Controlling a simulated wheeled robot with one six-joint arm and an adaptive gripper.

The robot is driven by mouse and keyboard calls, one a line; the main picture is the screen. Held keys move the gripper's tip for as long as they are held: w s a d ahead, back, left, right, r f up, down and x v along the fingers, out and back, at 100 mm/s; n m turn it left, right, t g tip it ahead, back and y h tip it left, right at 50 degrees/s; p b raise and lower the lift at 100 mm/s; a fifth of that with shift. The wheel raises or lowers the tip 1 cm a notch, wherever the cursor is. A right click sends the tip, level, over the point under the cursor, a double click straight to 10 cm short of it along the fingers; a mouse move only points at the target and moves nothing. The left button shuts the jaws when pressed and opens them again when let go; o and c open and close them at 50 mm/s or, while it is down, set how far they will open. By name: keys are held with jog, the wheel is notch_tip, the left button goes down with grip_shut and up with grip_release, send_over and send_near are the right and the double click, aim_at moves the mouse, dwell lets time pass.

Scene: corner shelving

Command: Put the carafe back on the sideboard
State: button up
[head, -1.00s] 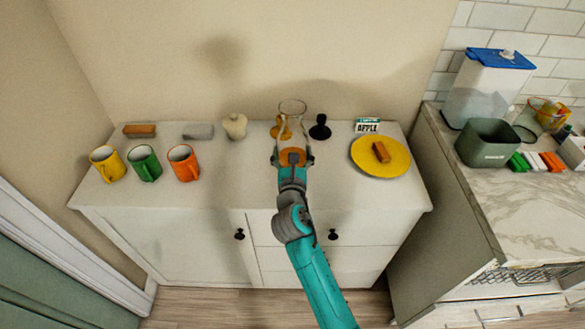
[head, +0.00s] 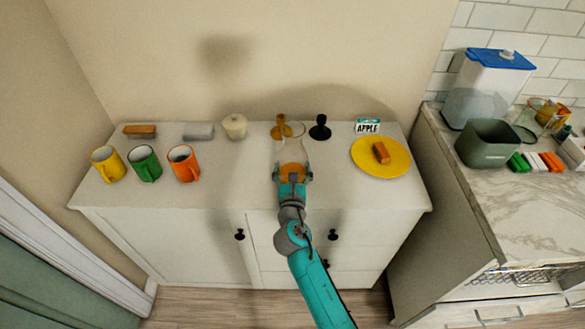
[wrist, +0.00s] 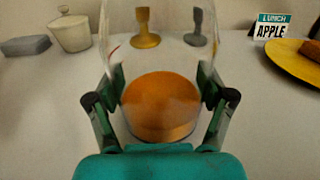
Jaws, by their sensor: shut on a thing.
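The carafe (head: 291,157) is clear glass with orange liquid in its lower part. My gripper (head: 292,176) is shut on its lower body, one finger on each side. The wrist view shows the carafe (wrist: 160,100) upright between the fingers, its top out of frame. The sideboard (head: 225,180) is white and stands against the wall. The carafe is over the front middle of its top; I cannot tell whether its base touches the surface.
Yellow (head: 108,163), green (head: 145,163) and orange (head: 183,163) mugs stand left. A lidded jar (head: 235,126), gold holder (head: 281,127) and black holder (head: 320,127) stand behind. A yellow plate (head: 368,168) with a brown block is right. Bare top lies between the orange mug and carafe.

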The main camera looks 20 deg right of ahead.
jog(key=o, duration=1.7)
jog(key=shift+r, duration=0.15)
jog(key=v, duration=1.2)
